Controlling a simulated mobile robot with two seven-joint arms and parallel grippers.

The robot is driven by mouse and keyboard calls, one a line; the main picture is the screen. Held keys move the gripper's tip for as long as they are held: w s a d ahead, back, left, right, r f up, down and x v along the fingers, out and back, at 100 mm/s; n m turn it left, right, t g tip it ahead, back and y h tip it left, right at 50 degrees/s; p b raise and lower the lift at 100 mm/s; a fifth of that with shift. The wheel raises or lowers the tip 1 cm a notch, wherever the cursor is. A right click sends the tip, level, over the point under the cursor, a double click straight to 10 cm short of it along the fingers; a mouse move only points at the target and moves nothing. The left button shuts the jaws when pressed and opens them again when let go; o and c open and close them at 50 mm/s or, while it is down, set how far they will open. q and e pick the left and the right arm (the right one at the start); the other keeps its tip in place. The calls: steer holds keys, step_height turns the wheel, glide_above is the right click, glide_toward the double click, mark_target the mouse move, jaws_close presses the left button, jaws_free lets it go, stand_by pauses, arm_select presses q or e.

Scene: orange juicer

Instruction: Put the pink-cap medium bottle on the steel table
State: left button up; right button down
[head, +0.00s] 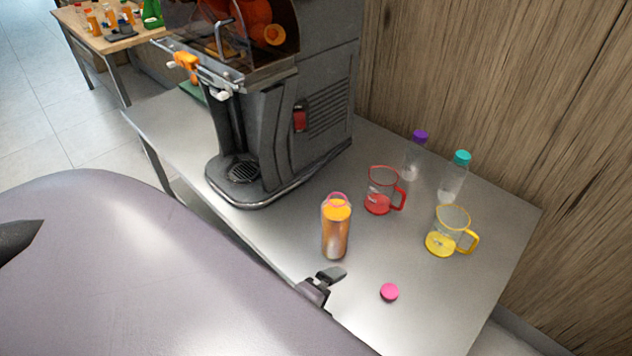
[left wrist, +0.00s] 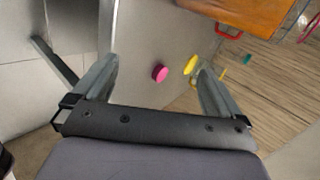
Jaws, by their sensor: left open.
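The medium bottle (head: 336,232) stands upright on the steel table (head: 260,235), full of orange juice, with a pink ring at its open neck. A pink cap (head: 389,292) lies apart on the table, near its front; the cap also shows in the left wrist view (left wrist: 160,73). My left gripper (head: 328,279) is at the table's front edge, just in front of the bottle and left of the cap. In the left wrist view, its fingers are spread and empty (left wrist: 159,68), with the cap seen between them. My right gripper is not seen.
A dark juicer (head: 285,150) stands at the table's back left. A red mug (head: 378,190), a yellow mug (head: 447,233), a purple-cap bottle (head: 414,157) and a teal-cap bottle (head: 453,180) stand right of the bottle. A wooden wall (head: 500,80) borders the table behind.

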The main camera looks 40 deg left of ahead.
arm_select(q)
steer(key=s+f+n, duration=0.1)
steer(key=n, duration=0.4)
steer(key=s+f+n+h, duration=0.1)
steer(key=n, duration=0.4)
steer(key=s+d+f+n+h, duration=0.1)
steer(key=s+n, duration=0.1)
steer(key=n, duration=0.3)
steer(key=shift+a, duration=0.1)
